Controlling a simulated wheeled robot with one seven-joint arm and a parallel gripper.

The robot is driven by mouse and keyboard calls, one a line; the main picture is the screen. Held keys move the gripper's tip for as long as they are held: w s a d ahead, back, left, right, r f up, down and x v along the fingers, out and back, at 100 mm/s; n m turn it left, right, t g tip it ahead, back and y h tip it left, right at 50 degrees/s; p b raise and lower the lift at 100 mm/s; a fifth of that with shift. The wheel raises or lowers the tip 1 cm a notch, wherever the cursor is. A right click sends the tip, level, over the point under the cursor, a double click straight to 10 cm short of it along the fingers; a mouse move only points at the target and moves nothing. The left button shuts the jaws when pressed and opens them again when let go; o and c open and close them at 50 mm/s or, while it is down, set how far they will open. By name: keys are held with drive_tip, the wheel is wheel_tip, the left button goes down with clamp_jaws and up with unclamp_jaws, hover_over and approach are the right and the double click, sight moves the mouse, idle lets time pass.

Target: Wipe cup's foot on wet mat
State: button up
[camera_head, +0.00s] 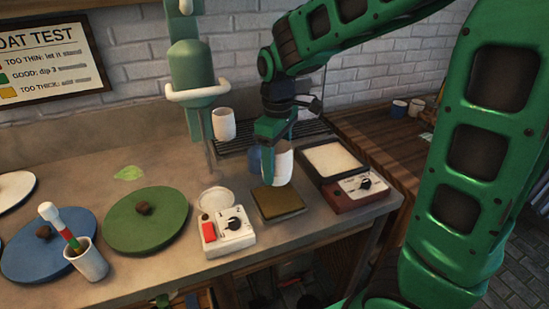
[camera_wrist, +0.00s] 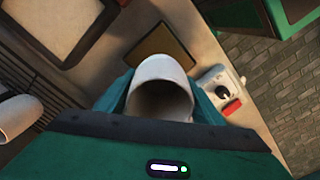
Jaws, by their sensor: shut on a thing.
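My gripper (camera_head: 270,152) is shut on a white cup (camera_head: 278,165) and holds it upright or nearly so. In the wrist view the cup (camera_wrist: 163,70) sits between the green fingers, its open mouth facing the camera. The wet mat, a square olive-brown pad in a dark frame (camera_head: 278,205), lies on the counter just below and in front of the cup. It also shows beyond the cup in the wrist view (camera_wrist: 165,43). The cup's foot is near the mat's back edge; I cannot tell whether it touches.
A white scale-like device (camera_head: 229,232) with a red switch stands left of the mat. A dark red device with a pale top (camera_head: 334,160) stands at the right. A green disc (camera_head: 147,222) lies farther left.

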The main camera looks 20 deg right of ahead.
drive_tip(key=shift+d+f, duration=0.2)
drive_tip(key=shift+f, duration=3.2)
drive_tip(key=shift+f, duration=0.25)
drive_tip(key=shift+d, duration=0.1)
drive_tip(key=shift+s+d, duration=0.1)
drive_tip(key=shift+d, duration=0.6)
drive_tip(key=shift+a, duration=0.15)
drive_tip(key=shift+s+a+f, duration=0.1)
drive_tip(key=shift+a+f, duration=0.05)
drive_tip(key=shift+a, duration=1.4)
